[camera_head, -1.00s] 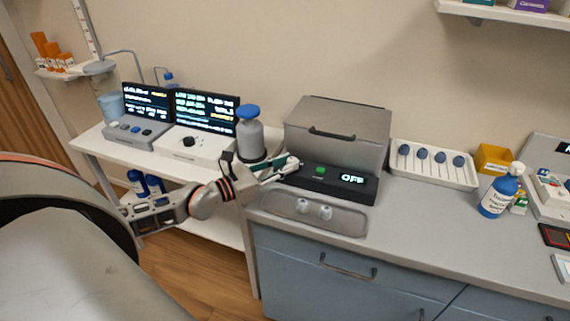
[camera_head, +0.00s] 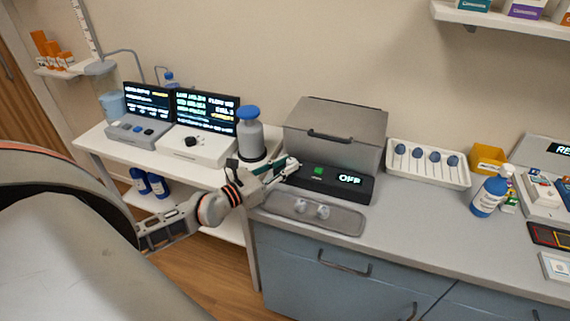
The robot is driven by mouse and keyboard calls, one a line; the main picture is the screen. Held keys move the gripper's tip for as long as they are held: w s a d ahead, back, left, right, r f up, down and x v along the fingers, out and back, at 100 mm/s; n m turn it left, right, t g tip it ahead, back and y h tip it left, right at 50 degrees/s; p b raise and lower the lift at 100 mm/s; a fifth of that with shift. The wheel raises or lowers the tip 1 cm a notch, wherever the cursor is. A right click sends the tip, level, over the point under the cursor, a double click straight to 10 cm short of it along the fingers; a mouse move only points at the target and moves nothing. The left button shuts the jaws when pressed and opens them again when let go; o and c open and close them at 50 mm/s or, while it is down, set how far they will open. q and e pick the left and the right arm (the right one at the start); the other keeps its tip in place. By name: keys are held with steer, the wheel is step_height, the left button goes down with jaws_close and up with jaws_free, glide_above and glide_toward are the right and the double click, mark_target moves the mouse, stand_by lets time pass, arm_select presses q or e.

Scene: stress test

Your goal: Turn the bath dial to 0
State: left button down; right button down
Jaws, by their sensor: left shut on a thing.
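The bath (camera_head: 350,123) is a grey box with a closed lid and a dark handle, at the back of the counter. Its black front panel (camera_head: 330,183) has a green button (camera_head: 318,172) and a lit display (camera_head: 350,180) that reads OFF. My left gripper (camera_head: 291,166) reaches in from the left and is shut at the left end of this panel. The bath dial there is hidden by the fingers, so its pointer cannot be read. My right gripper is not in view.
A grey tray (camera_head: 343,221) with two small pale pieces lies in front of the bath. A blue-capped grey bottle (camera_head: 250,138) stands close behind my left wrist. Counter between is clear.

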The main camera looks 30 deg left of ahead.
arm_select(q)
steer(key=c, duration=1.8)
jaws_free()
steer(key=v, duration=1.1)
steer(key=shift+s+a+r, duration=0.1)
steer(key=shift+s+a, duration=0.05)
steer(key=shift+s, duration=0.35)
